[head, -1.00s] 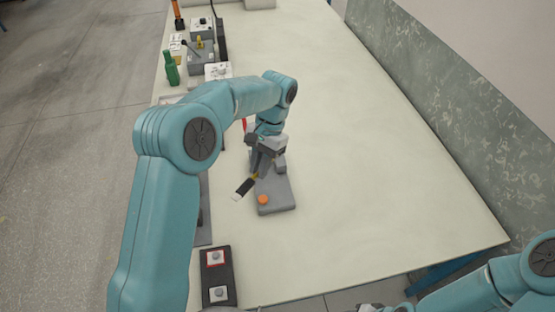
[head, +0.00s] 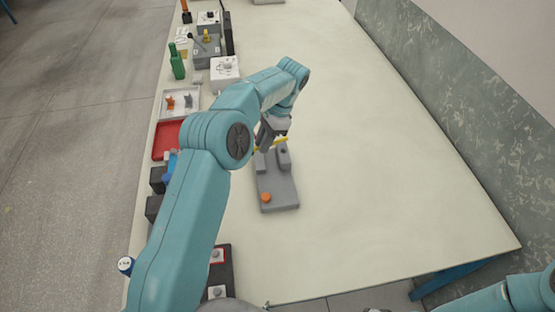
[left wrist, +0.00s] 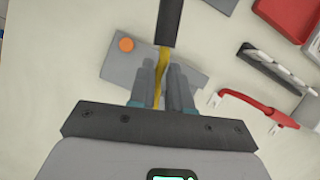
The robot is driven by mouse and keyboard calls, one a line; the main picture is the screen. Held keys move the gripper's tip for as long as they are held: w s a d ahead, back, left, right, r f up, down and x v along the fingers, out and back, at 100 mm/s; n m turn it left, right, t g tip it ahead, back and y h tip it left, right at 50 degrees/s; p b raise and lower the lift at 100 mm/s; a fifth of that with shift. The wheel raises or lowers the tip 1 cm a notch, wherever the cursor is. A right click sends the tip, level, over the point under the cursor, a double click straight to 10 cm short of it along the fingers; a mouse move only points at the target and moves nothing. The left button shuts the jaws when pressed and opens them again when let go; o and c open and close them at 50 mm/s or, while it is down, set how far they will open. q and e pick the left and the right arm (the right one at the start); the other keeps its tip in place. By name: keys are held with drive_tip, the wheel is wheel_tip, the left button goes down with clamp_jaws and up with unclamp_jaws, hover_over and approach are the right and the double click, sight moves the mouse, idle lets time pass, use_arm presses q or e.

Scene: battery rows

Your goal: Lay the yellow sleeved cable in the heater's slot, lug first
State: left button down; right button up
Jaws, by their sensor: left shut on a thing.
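My left gripper (head: 265,145) is shut on the yellow cable (head: 284,140), above the far end of a grey base. The cable (left wrist: 158,75) runs between the fingers (left wrist: 170,80) in the left wrist view, and its dark sleeve (left wrist: 171,22) reaches the top edge. The lug cannot be made out. The grey base, which looks like the heater (head: 278,188), has an orange button (head: 266,198) at its near end and upright blocks (head: 284,159) at its far end. Whether the cable touches the slot cannot be told. My right gripper is not clearly visible.
A red handle (left wrist: 262,108) shows in the wrist view. The table's right side (head: 390,180) is clear.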

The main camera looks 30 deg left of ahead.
use_arm(q)
drive_tip(key=w+a+f+m+t+y, duration=0.2)
drive_tip(key=w+a+f+m+t, duration=0.3)
drive_tip(key=a+m, duration=0.6)
drive_tip(key=d+m, duration=0.2)
drive_tip(key=d+f+m, duration=0.1)
drive_tip(key=d+m, duration=0.1)
drive_tip(key=d, duration=0.1)
drive_tip(key=d+m+t+p, duration=0.1)
drive_tip(key=d+m, duration=0.1)
drive_tip(key=shift+s+d+f+h, duration=0.1)
drive_tip(key=shift+d+f+h, duration=0.1)
drive_tip(key=shift+f+h, duration=0.2)
drive_tip(key=s+d+f+m+t+h+p, duration=0.1)
drive_tip(key=s+d+m, duration=0.2)
drive_tip(key=d, duration=0.3)
drive_tip(key=shift+s+f+m, duration=0.15)
drive_tip(key=shift+f+m, duration=0.15)
drive_tip(key=shift+m, duration=0.3)
drive_tip(key=shift+r, duration=0.1)
